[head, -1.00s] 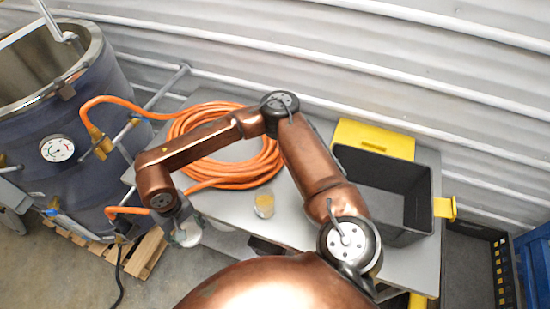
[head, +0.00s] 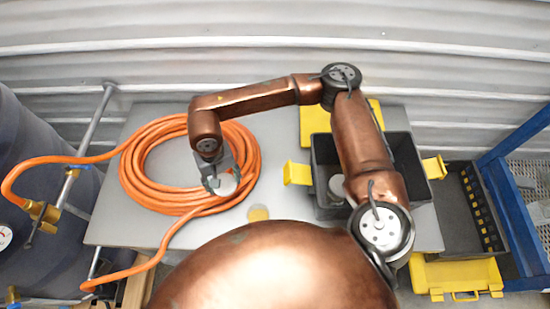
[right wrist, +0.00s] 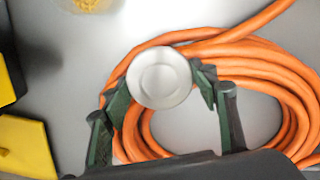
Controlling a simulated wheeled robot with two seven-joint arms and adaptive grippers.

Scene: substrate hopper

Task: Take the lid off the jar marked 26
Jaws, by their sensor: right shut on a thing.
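My right gripper (head: 219,184) is shut on a round pale lid (head: 228,185), held over the front right part of the orange hose coil. In the right wrist view the lid (right wrist: 160,78) shows as a whitish disc with concentric rings between the two dark green fingers. A small jar (head: 258,213) with yellow contents and no lid visible stands on the grey table, right of and nearer than the gripper. The top of it also shows at the upper edge of the right wrist view (right wrist: 91,4). I cannot read any number on it. My left gripper is out of view.
The orange hose coil (head: 140,180) covers the table's left part. A black crate (head: 408,160) with yellow handles and a grey round item (head: 336,186) inside stands on the right, partly behind my arm. A blue rack (head: 515,200) is at far right. A corrugated wall closes the back.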

